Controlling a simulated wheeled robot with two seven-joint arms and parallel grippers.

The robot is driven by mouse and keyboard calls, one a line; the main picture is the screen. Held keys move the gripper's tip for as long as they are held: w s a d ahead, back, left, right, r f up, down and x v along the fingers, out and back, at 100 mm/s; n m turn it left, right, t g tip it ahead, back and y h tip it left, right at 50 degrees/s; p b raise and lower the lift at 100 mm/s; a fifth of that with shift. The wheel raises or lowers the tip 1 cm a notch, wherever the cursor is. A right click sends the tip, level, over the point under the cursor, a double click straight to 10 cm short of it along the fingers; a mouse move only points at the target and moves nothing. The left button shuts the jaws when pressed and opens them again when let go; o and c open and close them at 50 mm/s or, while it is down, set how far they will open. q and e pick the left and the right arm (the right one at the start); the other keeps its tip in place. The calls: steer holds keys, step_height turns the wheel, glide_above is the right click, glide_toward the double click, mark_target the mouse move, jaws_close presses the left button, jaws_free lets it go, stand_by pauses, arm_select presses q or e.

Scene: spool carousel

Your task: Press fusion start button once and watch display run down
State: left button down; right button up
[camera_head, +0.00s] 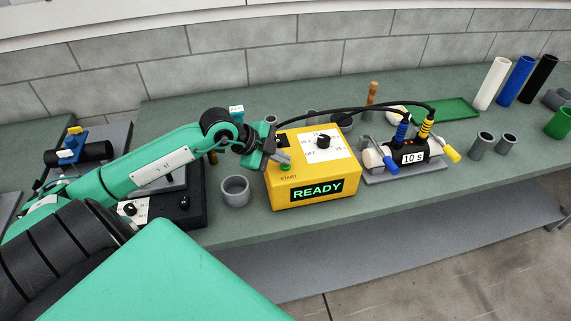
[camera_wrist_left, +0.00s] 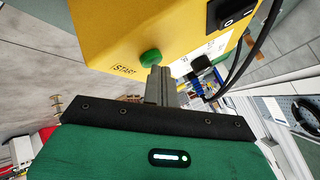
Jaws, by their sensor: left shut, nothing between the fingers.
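The yellow fusion box (camera_head: 312,172) stands on the green-grey bench, and its display (camera_head: 317,190) reads READY. The green start button (camera_head: 286,167) is on its top near the left front corner, beside the word START. My left gripper (camera_head: 284,160) is shut and empty, its fingertips just above and beside the button. In the left wrist view the button (camera_wrist_left: 150,58) shows close to the fingertips (camera_wrist_left: 160,75), and a small gap seems to lie between them. Contact cannot be told for sure. My right gripper is in neither view.
Black cables run from the box to a black fitting (camera_head: 411,157) marked 10 s, clamped on a grey base to the right. Upright pipes (camera_head: 491,84) stand at the far right. A green tray (camera_head: 455,108) lies behind.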

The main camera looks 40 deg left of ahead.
mark_target(281, 166)
arm_select(q)
steer(key=shift+f, duration=0.2)
stand_by(0.4)
steer(key=shift+r+p, duration=0.7)
steer(key=shift+r, duration=0.2)
steer(key=shift+r, duration=0.1)
step_height(281, 166, up, 5)
steer(key=p, duration=0.4)
stand_by(0.5)
